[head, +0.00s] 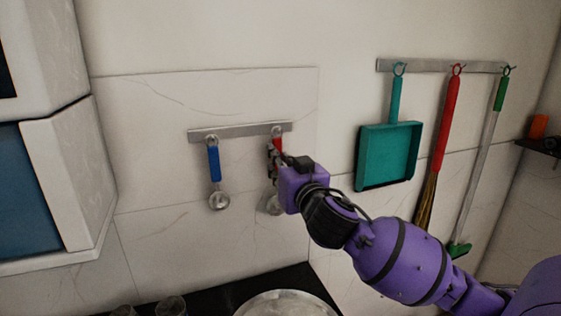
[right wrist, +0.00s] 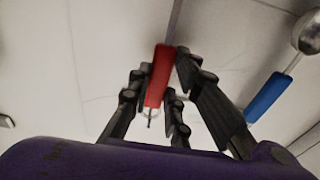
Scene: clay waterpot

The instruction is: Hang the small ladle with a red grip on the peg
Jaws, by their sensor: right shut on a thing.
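The small ladle with a red grip (head: 277,145) is upright in front of the right end of a short grey rail (head: 240,130) in the head view. Its top ring overlaps the right peg (head: 277,130); I cannot tell whether the ring is around it. Its metal bowl (head: 272,204) hangs below, partly hidden by my wrist. My right gripper (head: 273,157) is shut on the red grip, which also shows between the fingers in the right wrist view (right wrist: 158,75). My left gripper is not in view.
A blue-gripped ladle (head: 214,163) hangs at the rail's left end. To the right, a teal dustpan (head: 388,155), a red-handled broom (head: 446,120) and a green-handled tool (head: 500,95) hang from another rail. A cabinet (head: 60,150) stands at the left; a round metal lid or pan (head: 285,303) is below.

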